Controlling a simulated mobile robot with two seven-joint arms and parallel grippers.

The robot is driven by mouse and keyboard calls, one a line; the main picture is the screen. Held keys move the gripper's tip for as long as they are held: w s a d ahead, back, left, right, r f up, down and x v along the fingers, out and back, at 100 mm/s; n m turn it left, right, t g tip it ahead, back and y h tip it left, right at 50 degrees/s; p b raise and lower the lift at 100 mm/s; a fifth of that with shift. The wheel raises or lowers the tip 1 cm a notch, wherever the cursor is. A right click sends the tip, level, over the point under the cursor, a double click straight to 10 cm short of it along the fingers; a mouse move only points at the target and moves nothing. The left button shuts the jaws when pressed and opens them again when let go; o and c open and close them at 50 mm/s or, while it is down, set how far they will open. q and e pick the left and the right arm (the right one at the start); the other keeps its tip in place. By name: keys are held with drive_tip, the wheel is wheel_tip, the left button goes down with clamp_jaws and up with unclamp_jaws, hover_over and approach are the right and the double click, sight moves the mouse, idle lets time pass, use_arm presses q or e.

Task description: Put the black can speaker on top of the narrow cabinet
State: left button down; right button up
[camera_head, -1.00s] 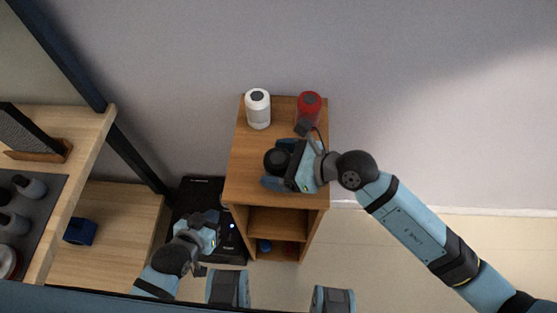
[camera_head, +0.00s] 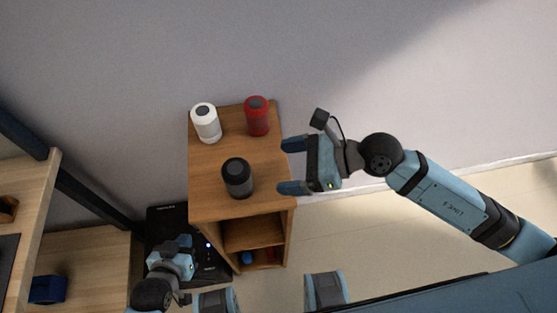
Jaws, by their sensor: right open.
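The black can speaker (camera_head: 238,178) stands upright on top of the narrow wooden cabinet (camera_head: 210,200), near its front. A white can speaker (camera_head: 206,123) and a red can speaker (camera_head: 257,116) stand behind it on the same top. My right gripper (camera_head: 287,166) is open and empty at the cabinet's right edge. Its fingers point left toward the black speaker, with a gap between. My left gripper (camera_head: 188,243) is low, to the left of the cabinet's front, over a black device; its jaws are too small to judge.
The black device (camera_head: 157,220) with a small light sits left of the cabinet. Wooden shelving (camera_head: 95,255) with a dark blue object (camera_head: 47,289) is at the left. The cabinet's open shelves hold small blue and red things. Floor to the right is clear.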

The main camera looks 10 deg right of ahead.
drive_tip(key=w+d+r+m+t+y, duration=0.15)
drive_tip(key=m+t, duration=0.45)
drive_tip(key=m, duration=0.6)
drive_tip(key=w+d+m+t, duration=0.15)
drive_tip(key=m+t, duration=0.35)
drive_tip(key=m, duration=0.6)
drive_tip(key=d+f+m+h, duration=0.6)
drive_tip(key=f+m+h, duration=0.5)
drive_tip(key=m, duration=0.6)
drive_tip(key=s+d+f+m+g, duration=0.2)
drive_tip(key=s+f+m+g, duration=0.2)
drive_tip(key=s+f+m, duration=0.4)
wheel_tip(320, 180, down, 4)
drive_tip(key=shift+r+m, duration=0.15)
drive_tip(key=shift+m, duration=0.15)
drive_tip(key=shift+s, duration=0.1)
